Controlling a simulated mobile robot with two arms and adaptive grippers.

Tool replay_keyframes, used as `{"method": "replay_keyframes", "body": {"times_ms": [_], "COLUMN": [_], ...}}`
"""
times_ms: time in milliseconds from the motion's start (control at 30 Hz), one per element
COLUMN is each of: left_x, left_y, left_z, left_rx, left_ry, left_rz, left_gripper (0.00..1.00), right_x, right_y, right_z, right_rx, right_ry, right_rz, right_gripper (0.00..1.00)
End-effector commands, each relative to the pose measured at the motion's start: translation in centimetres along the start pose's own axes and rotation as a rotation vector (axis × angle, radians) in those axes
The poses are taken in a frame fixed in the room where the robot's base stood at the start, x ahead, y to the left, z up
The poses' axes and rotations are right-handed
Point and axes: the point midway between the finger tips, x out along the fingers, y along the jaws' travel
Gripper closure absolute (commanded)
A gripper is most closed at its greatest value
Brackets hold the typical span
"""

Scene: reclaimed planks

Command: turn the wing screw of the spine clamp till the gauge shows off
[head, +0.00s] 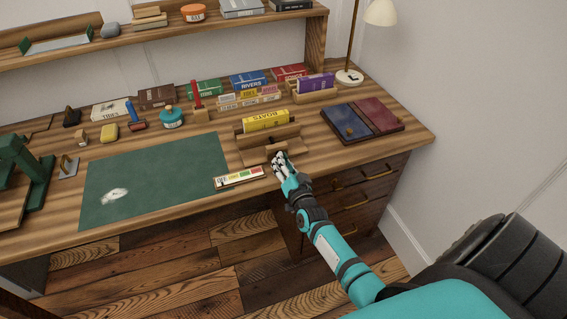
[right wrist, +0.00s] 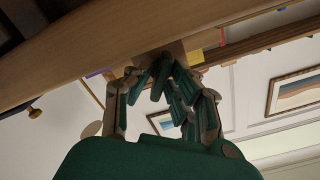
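The wooden spine clamp (head: 245,149) stands at the front of the desk, right of the green mat. A yellow book (head: 266,120) is upright in it. The gauge (head: 240,177), a pale strip with white, yellow, green and red fields, lies at the desk's front edge; I cannot read where it points. My right gripper (head: 281,160) is at the clamp's front, hiding the wing screw from the head view. In the right wrist view its fingers (right wrist: 160,70) are bent close together by a brown wooden part (right wrist: 174,49); whether they grip the screw is unclear. My left gripper is out of view.
The green mat (head: 150,180) covers the desk's middle left. Two book covers, blue and red (head: 375,113), lie on a board to the right. A green press (head: 25,170) stands at the left. Several books and small tools line the back, under a shelf (head: 130,42).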

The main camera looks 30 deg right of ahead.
Motion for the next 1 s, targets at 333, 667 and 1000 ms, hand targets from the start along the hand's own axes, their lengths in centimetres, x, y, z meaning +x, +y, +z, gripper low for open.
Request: {"method": "replay_keyframes", "body": {"times_ms": [333,667,1000], "left_x": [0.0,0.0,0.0], "left_y": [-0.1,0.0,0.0], "left_z": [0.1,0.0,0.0], "left_rx": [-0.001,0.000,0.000], "left_ry": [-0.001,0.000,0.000], "left_rz": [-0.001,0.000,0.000], "left_gripper": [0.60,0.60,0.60], "right_x": [-1.4,-8.2,-11.9], "right_y": [0.1,0.1,0.0], "right_z": [0.1,0.1,0.0], "right_rx": [0.001,0.001,0.000], "right_ry": [-0.002,-0.002,0.000], "right_rz": [0.001,0.002,0.000], "right_gripper": [0.80,0.80,0.80]}}
